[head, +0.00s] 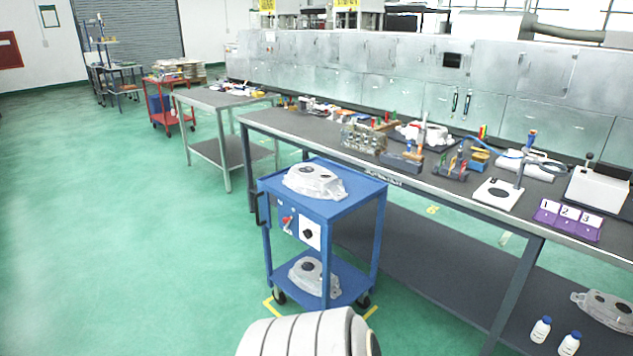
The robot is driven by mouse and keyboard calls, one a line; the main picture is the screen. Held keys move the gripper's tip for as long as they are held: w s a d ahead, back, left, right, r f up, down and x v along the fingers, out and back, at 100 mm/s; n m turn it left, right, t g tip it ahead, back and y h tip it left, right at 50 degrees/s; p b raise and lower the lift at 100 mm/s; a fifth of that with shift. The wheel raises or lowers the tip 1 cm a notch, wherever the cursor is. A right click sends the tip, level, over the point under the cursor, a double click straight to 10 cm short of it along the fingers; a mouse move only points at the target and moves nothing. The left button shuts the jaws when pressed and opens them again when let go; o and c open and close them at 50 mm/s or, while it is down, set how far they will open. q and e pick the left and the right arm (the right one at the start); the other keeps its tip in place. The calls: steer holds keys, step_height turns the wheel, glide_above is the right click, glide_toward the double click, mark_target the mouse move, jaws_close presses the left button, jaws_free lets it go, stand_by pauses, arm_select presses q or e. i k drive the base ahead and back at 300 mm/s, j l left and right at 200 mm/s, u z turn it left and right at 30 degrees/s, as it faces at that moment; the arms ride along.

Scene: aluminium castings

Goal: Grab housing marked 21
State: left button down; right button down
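One grey cast aluminium housing (314,182) lies on the top of the blue cart (356,196). A second housing (312,276) lies on the cart's lower shelf. A third housing (606,309) shows at the right edge, by the lower shelf of the long bench. A pale casting-like part (424,133) stands on the bench top among tools. No number 21 can be read on any of them at this size. Neither gripper is in view; only a white ribbed part of my own body shows at the bottom centre.
The cart has a black handle on its left and stands close to the long bench (410,178). Tools, purple number holders (568,219) and a white device (598,190) occupy the bench. White bottles (541,329) stand lower right. Green floor at left is clear.

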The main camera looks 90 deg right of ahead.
mark_target(311, 180)
steer(key=z, duration=2.8)
steer(key=i+l, duration=0.15)
steer(key=i, duration=0.3)
steer(key=i+l+u, duration=0.15)
steer(key=i, duration=0.3)
steer(key=i+l, duration=0.2)
steer(key=i, duration=0.25)
